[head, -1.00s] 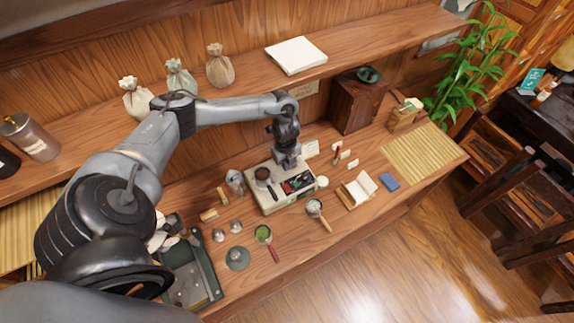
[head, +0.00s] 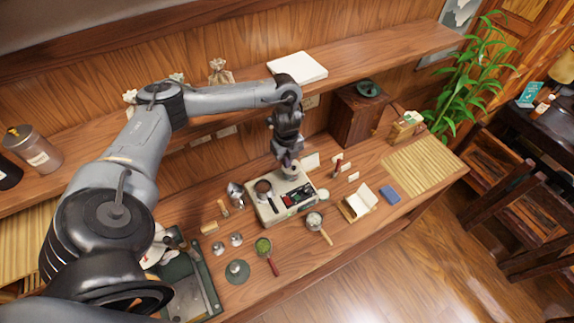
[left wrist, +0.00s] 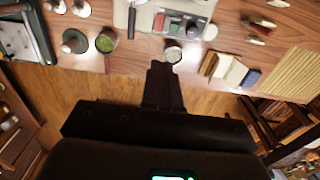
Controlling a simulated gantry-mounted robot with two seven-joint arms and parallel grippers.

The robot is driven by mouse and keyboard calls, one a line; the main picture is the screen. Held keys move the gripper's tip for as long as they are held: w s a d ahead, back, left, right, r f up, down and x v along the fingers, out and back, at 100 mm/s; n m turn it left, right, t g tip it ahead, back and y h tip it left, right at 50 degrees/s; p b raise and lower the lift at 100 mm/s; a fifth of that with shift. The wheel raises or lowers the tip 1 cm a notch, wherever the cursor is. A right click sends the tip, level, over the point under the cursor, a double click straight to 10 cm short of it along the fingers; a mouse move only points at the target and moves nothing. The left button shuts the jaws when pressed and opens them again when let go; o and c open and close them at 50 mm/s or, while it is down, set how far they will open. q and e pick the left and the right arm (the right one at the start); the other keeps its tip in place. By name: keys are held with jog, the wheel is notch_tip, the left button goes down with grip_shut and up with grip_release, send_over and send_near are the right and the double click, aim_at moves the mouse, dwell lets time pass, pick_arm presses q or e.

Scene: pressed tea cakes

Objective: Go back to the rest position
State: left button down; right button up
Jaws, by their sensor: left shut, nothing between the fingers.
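My left arm reaches in from the left in the head view. Its gripper (head: 290,168) hangs over the back edge of the pale scale-like device (head: 270,211), above the counter. In the left wrist view the fingers of my left gripper (left wrist: 163,68) are together, with nothing between them. They show in front of a small round strainer (left wrist: 173,53) on the counter, apart from it as far as I can tell. My right gripper is in neither view.
Beside the device on the counter (head: 300,262) lie a strainer with a wooden handle (head: 314,221), a green-filled strainer (head: 264,246), an open notebook (head: 358,203) and a blue block (head: 390,193). A dark wooden box (head: 353,118) stands behind. A shelf (head: 390,60) runs above.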

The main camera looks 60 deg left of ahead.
pick_arm(q)
jog(key=shift+r, duration=0.4)
jog(key=shift+s, duration=0.1)
